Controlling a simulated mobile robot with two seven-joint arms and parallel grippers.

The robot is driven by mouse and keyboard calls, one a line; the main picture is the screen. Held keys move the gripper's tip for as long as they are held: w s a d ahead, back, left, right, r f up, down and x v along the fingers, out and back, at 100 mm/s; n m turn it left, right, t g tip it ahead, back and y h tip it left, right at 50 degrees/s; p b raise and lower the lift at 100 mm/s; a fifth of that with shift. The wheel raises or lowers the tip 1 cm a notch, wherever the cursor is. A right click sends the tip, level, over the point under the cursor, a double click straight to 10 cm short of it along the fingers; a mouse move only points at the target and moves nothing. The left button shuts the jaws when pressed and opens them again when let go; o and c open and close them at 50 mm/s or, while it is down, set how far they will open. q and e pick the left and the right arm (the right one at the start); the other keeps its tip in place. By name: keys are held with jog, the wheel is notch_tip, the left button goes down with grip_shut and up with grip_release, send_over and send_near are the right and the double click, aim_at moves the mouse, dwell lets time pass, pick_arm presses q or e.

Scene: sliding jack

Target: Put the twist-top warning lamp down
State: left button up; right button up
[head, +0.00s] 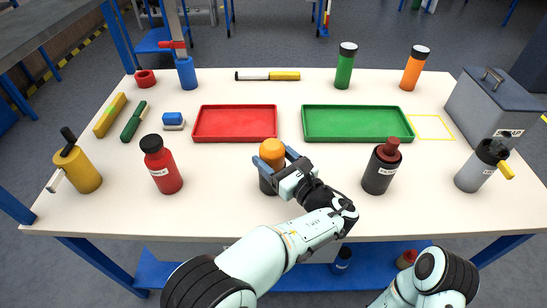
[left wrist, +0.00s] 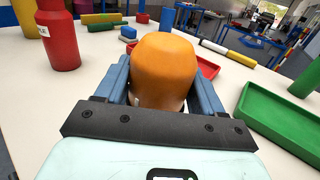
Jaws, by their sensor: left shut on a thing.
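The twist-top warning lamp (head: 272,150) has an orange domed top and a dark body, and stands upright near the front middle of the table. My left gripper (head: 277,163) is shut on it from the front right, its blue fingers on either side. In the left wrist view the orange top (left wrist: 164,68) fills the space between the blue fingers; the lamp's base is hidden there. I cannot tell whether the base touches the table. My right gripper is out of view.
On the white table (head: 225,215), a red bottle (head: 162,167) stands left of the lamp and a dark red-topped bottle (head: 380,172) right. Behind are a red tray (head: 199,136) and a green tray (head: 355,139). A yellow outlined square (head: 432,127) lies bare at right.

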pick_arm(q)
jog(key=shift+f, duration=0.1)
jog(key=o, duration=1.6)
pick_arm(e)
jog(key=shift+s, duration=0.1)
pick_arm(q)
jog(key=shift+s+d, duration=0.25)
jog(key=p+v, duration=0.2)
jog(key=v, duration=0.9)
jog(key=shift+s, duration=0.25)
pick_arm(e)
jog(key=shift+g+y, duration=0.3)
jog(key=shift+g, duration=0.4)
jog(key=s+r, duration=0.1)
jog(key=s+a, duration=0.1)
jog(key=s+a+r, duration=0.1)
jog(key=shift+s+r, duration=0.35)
